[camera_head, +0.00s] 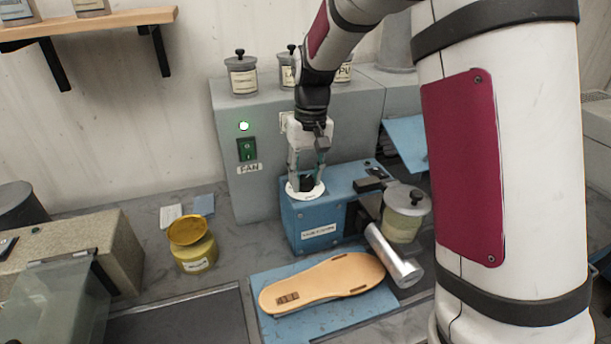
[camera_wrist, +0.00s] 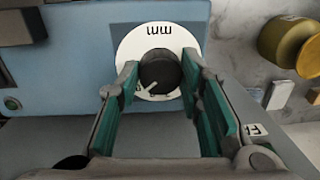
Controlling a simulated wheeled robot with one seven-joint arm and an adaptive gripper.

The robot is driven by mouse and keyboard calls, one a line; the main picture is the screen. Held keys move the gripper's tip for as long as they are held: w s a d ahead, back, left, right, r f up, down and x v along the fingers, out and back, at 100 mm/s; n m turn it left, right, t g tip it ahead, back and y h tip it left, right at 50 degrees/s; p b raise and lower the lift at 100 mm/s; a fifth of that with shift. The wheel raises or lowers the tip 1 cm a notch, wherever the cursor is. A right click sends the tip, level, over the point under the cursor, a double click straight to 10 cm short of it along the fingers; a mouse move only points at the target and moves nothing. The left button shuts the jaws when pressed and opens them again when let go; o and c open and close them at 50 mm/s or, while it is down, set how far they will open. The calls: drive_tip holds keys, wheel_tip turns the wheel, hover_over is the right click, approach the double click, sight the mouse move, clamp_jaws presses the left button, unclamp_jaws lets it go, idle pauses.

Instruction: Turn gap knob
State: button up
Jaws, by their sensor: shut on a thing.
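The gap knob (camera_wrist: 160,75) is a dark round knob on a white dial plate (camera_wrist: 130,47) marked "mm". It sits on top of the blue machine (camera_head: 322,222); in the head view the dial plate (camera_head: 294,193) shows under my gripper. My gripper (camera_head: 306,185) points down at the dial. In the wrist view its two green-padded fingers (camera_wrist: 160,88) stand on either side of the knob, shut on it. A pale pointer mark shows on the near side of the dial. The fingers hide parts of the dial's scale.
A tan sandal sole (camera_head: 325,282) lies on a blue board in front of the machine. A metal roller (camera_head: 394,256) and a lidded jar (camera_head: 403,214) are at its right. A yellow pot (camera_head: 193,248) stands at left. The grey FAN box (camera_head: 262,150) is behind.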

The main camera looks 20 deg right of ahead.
sight(306, 176)
drive_tip(key=n, duration=0.6)
drive_tip(key=shift+n, duration=0.3)
drive_tip(key=n+p, duration=0.1)
drive_tip(key=n, duration=0.5)
drive_tip(key=shift+w+g, duration=0.15)
drive_tip(key=shift+g, duration=0.25)
drive_tip(key=o, duration=1.2)
drive_tip(key=shift+c, duration=0.2)
drive_tip(key=shift+r, duration=0.15)
wheel_tip(306, 176, up, 12)
drive_tip(key=shift+w+d, duration=0.15)
drive_tip(key=shift+w, duration=0.15)
